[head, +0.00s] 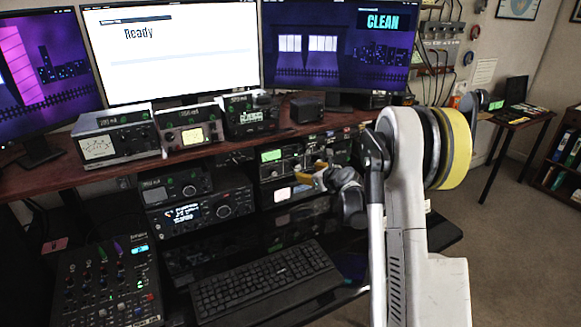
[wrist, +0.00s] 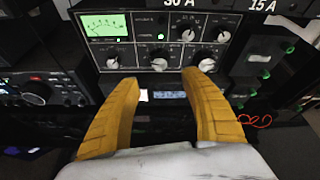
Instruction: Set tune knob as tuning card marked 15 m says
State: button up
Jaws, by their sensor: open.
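The tuner is a dark box with a green-lit meter and several pale knobs on its front. It shows in the wrist view (wrist: 140,50) and on the lower shelf in the head view (head: 271,156). My gripper (wrist: 160,80) is open and empty, its two yellow fingers pointing at the tuner's lower front. A lower-row knob (wrist: 159,64) shows between the fingertips, and another (wrist: 207,65) is just above the right fingertip. I cannot tell whether the fingers touch the panel. In the head view my gripper (head: 318,180) is in front of the shelf. I cannot make out a card marked 15 m.
A radio (wrist: 40,90) stands left of the tuner. A dark unit (wrist: 262,60) stands on its right, below a "15 A" label. A keyboard (head: 265,280) and a mixer (head: 108,285) lie on the desk below. Boxes with meters (head: 115,137) line the upper shelf under the monitors.

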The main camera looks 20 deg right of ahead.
aim_at(298, 168)
jog(key=b+x, duration=0.3)
jog(key=x, duration=0.6)
jog(key=shift+w+f, duration=0.1)
jog(key=shift+w, duration=0.25)
grip_shut()
